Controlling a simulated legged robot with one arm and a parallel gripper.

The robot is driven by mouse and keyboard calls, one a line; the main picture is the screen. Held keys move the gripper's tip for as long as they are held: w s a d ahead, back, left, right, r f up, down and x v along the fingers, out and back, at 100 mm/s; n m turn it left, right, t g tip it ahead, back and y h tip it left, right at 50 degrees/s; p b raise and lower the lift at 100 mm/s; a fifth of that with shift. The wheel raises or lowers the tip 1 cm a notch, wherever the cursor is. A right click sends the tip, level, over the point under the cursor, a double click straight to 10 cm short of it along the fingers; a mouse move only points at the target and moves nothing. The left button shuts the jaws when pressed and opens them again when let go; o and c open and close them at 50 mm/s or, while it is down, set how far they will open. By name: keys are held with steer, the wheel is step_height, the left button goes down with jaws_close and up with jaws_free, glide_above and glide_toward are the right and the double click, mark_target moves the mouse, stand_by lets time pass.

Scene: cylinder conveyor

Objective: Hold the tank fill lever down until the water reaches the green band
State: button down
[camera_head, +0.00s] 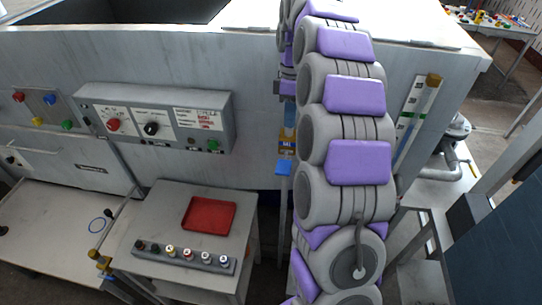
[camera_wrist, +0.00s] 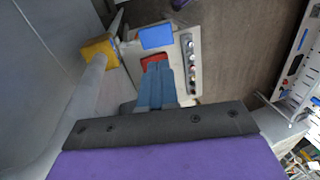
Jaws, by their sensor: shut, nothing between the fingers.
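The tank (camera_head: 180,60) is a large grey box. A blue paddle (camera_head: 284,168), which looks like the fill lever's end, sits on its front below a yellow block (camera_head: 287,142). In the wrist view the blue paddle (camera_wrist: 156,37) lies beyond the fingertips, with the yellow block (camera_wrist: 98,48) to its left. My gripper (camera_wrist: 158,66) is shut and empty, its blue fingers pointing toward the paddle; contact cannot be told. The level gauge (camera_head: 418,95) is a white strip right of my arm with a green band (camera_head: 409,115). The water level is too small to read clearly.
A grey control box (camera_head: 155,118) with knobs is on the tank front. Below it stands a small table (camera_head: 150,215) with a red tray (camera_head: 209,214) and a row of buttons (camera_head: 190,257). Pipes (camera_head: 455,150) stand right of the gauge. My arm covers the picture's middle.

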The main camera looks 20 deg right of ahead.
mark_target(285, 166)
steer(key=shift+w, duration=0.4)
steer(key=x, duration=1.4)
steer(key=shift+d, duration=0.1)
